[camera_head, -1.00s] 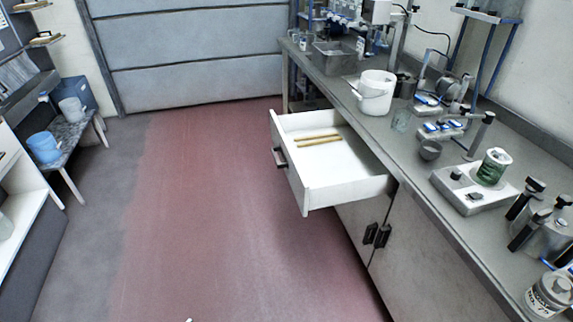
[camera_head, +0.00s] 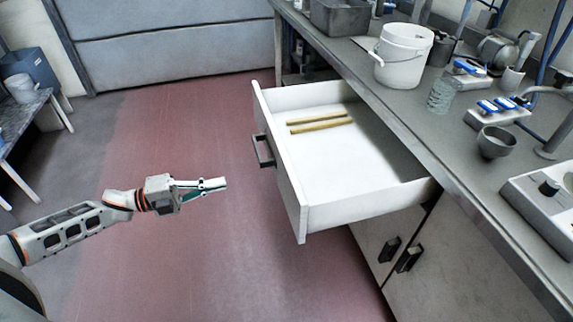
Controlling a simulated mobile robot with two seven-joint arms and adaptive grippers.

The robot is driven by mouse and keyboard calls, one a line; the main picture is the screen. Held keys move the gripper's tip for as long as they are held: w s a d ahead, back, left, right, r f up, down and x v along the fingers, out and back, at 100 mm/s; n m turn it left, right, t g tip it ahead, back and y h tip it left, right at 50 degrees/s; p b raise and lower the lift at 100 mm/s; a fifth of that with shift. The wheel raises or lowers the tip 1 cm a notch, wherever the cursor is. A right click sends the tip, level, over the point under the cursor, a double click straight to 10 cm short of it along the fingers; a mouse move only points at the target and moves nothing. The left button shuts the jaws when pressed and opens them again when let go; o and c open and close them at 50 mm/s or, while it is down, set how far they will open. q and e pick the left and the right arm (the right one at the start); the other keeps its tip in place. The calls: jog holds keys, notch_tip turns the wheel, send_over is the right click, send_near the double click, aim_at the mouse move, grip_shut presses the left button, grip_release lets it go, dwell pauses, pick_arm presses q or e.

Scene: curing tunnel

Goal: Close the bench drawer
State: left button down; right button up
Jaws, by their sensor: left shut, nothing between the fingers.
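The white bench drawer (camera_head: 291,190) is pulled well out from under the grey bench. Its front faces left and carries a dark handle (camera_head: 263,151). Two thin wooden sticks (camera_head: 320,122) lie inside it, towards the back left. My left gripper (camera_head: 225,184) is shut and empty. It points right, towards the drawer front, and is apart from it, left of and a little lower in the picture than the handle. My right gripper is not in view.
The bench top (camera_head: 415,130) holds a white bucket (camera_head: 400,60), a glass jar (camera_head: 441,95), a small grey bowl (camera_head: 495,141) and lab devices. Cupboard doors with dark handles (camera_head: 409,258) are below. The red floor (camera_head: 190,265) left of the drawer is clear.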

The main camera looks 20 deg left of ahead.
pick_arm(q)
send_near(279, 171)
jog(key=x, duration=0.7)
jog(key=shift+a+f, duration=0.1)
jog(key=shift+f, duration=0.15)
jog(key=shift+w, duration=0.1)
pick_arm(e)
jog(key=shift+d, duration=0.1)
